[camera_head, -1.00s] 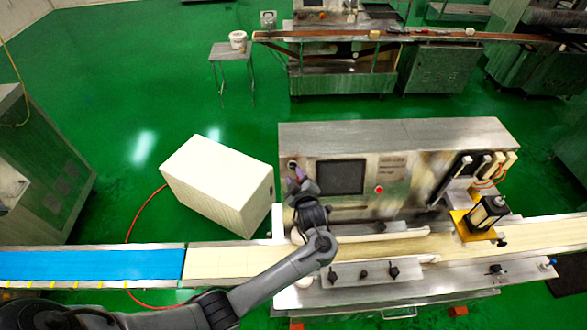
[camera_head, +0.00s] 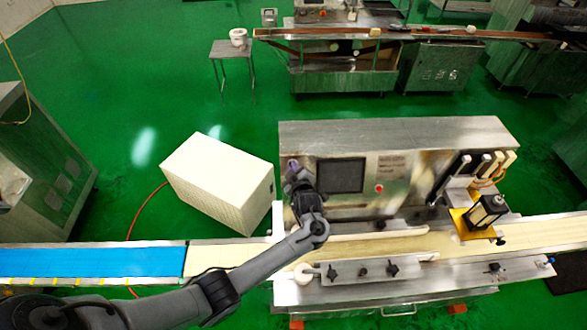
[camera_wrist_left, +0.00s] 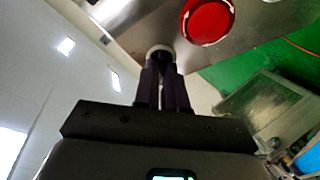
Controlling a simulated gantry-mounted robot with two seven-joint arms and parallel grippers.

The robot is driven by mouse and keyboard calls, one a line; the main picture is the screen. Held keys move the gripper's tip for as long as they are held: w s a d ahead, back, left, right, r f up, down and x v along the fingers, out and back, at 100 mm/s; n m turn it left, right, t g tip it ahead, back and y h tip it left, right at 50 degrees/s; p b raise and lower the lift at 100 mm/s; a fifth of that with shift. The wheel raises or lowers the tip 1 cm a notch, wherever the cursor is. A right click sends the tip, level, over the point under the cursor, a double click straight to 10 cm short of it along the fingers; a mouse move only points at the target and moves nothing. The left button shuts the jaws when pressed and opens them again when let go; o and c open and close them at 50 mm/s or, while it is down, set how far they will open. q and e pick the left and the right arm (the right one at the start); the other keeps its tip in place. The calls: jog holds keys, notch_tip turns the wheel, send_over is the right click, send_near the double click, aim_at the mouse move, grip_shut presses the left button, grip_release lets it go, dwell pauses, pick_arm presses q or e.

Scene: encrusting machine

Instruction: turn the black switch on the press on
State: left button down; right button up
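The press (camera_head: 300,133) is a steel machine with a dark screen on its front panel. The black switch (camera_wrist_left: 160,50), with a pale ring around it, is on that panel left of the screen; in the wrist view it is at the fingertips and mostly hidden by them. My left gripper (camera_head: 293,167) reaches the panel's left end. In the wrist view the left gripper's dark fingers (camera_wrist_left: 161,70) are close together with a narrow gap, and their tips look shut on the switch. The switch's exact angle is hidden. My right gripper is not in view.
A large red button (camera_wrist_left: 207,20) is close beside the switch in the wrist view. Another red button (camera_head: 379,189) is right of the screen. A cream box (camera_head: 215,185) stands left of the press. The conveyor (camera_head: 90,264) runs in front, below my left arm.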

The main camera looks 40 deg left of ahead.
pick_arm(q)
jog(key=shift+m, duration=0.3)
jog(key=m+t+p, duration=0.1)
jog(key=m+p, duration=0.1)
jog(key=m, duration=0.3)
jog(key=shift+r, duration=0.1)
jog(key=m+t+h+p, duration=0.1)
jog(key=m, duration=0.3)
jog(key=m+h, duration=0.1)
jog(key=m, duration=0.4)
jog(key=shift+a+m+t, duration=0.1)
jog(key=shift+m+t, duration=0.2)
jog(key=shift+t, duration=0.1)
jog(key=shift+m+h, duration=0.8)
jog(key=shift+m, duration=1.7)
jog(key=c, duration=1.2)
grip_release()
